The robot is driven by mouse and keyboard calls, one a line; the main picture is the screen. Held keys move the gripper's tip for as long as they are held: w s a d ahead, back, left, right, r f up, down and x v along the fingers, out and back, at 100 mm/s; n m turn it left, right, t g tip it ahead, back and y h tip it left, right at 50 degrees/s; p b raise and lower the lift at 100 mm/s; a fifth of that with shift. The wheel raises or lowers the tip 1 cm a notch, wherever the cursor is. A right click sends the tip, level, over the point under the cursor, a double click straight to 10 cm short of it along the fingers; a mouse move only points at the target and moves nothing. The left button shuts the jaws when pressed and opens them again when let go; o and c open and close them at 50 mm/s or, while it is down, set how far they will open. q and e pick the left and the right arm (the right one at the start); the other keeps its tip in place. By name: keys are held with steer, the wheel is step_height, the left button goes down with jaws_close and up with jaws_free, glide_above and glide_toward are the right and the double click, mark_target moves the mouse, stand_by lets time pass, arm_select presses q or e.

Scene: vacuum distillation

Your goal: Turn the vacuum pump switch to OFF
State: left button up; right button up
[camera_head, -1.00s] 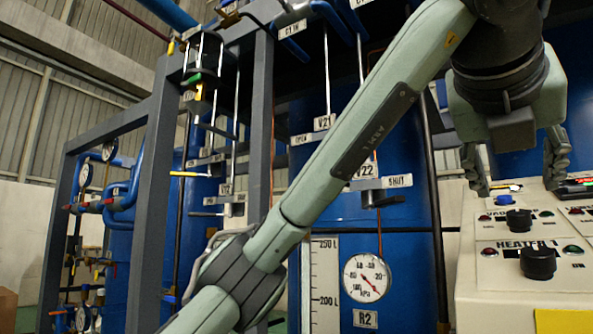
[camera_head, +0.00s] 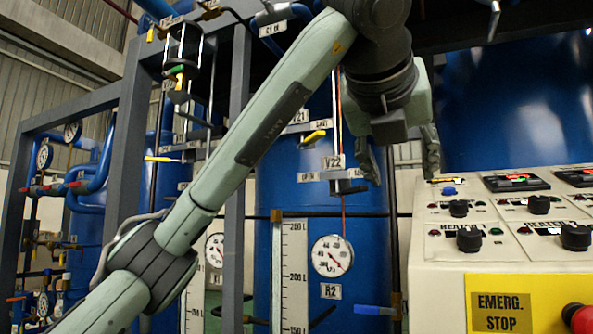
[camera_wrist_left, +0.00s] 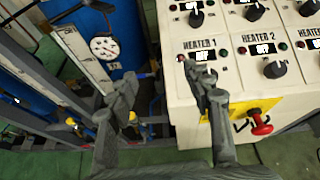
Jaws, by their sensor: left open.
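The control panel (camera_head: 437,262) is a cream console at the right, with rows of black knobs. The back-left knob (camera_head: 459,208) seems to be the vacuum pump switch; its label is not readable now. In the left wrist view the same knob (camera_wrist_left: 196,18) probably sits at the top, above HEATER 1, its label cut off. Its setting cannot be read. My left gripper (camera_head: 402,172) is open and empty, fingers pointing down, near the panel's back-left corner and apart from the knob. In the left wrist view the gripper (camera_wrist_left: 160,78) straddles the panel's left edge. My right gripper is out of view.
The HEATER 1 knob (camera_head: 469,240) is in front of the back-left knob. A red emergency stop button (camera_head: 582,318) is on the panel's front. A blue tank with a gauge (camera_head: 332,256) and the grey frame (camera_head: 131,165) stand left of the panel.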

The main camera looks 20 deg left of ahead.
arm_select(q)
steer(key=w+a+r+n+y, duration=0.1)
steer(key=a+n+y, duration=0.1)
steer(key=a, duration=1.3)
steer(key=shift+w+a+n+y, duration=0.15)
steer(key=shift+a+n+y, duration=0.25)
steer(key=shift+n, duration=0.5)
steer(key=shift+d, duration=0.1)
